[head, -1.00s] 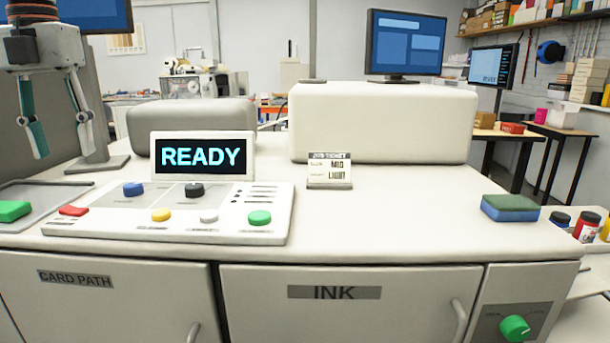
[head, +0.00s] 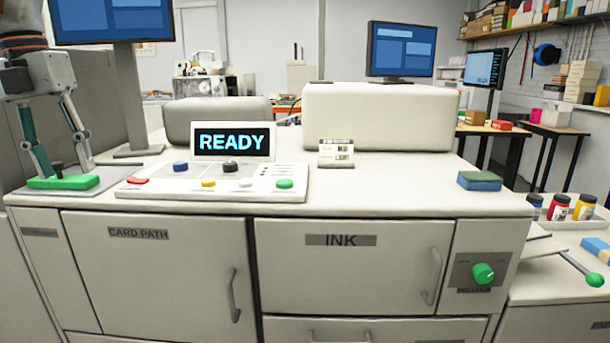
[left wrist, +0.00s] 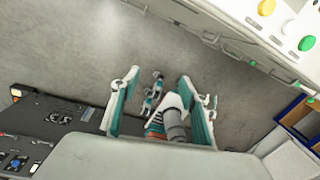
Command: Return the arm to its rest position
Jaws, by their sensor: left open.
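My left gripper (head: 66,160) is at the left in the head view, fingers spread, with nothing between them. It appears in front of the left end of the machine top, near a green block with a dark knob (head: 62,181); the gap between them is unclear. In the left wrist view its two teal fingers (left wrist: 158,82) are wide apart over grey floor. Between and beyond them is a smaller teal gripper (left wrist: 153,92) on an orange-banded arm, which seems to be my right one; its jaws are too small to read. The head view does not show it.
The white machine's control panel (head: 215,185) has coloured buttons and a READY display (head: 231,142). Cabinet doors (head: 160,270) with handles face me. A blue-green sponge (head: 480,181) lies at the top's right end. Paint jars (head: 559,207) stand farther right. Bare floor (left wrist: 85,50) lies below the gripper.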

